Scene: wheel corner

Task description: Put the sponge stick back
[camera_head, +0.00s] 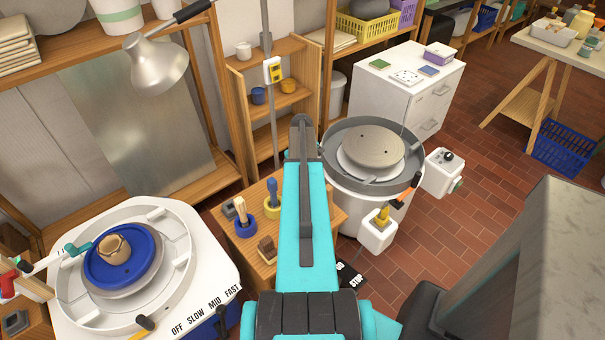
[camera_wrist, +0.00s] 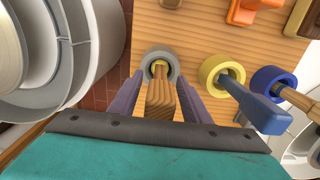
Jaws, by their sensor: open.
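In the wrist view, a wooden-handled stick (camera_wrist: 160,100), likely the sponge stick, stands in a grey ring holder (camera_wrist: 149,61) on the small wooden table. Its lower end is down in the ring, and no sponge shows. My gripper (camera_wrist: 158,95) is open, one finger on each side of the handle, with slim gaps visible. In the head view my own arm hides the gripper and this stick. A yellow ring (camera_wrist: 209,71) with a blue-handled tool (camera_wrist: 255,107) and a blue ring (camera_wrist: 265,77) with another wooden-handled tool (camera_wrist: 301,101) stand beside it.
The small wooden table (camera_head: 246,265) also carries a brown brush-like block (camera_head: 267,249). A potter's wheel (camera_head: 373,148) stands close right of my arm. Another wheel (camera_head: 120,258) stands at left. A white cabinet (camera_head: 400,93) is behind. Brick floor (camera_head: 470,190) is open at right.

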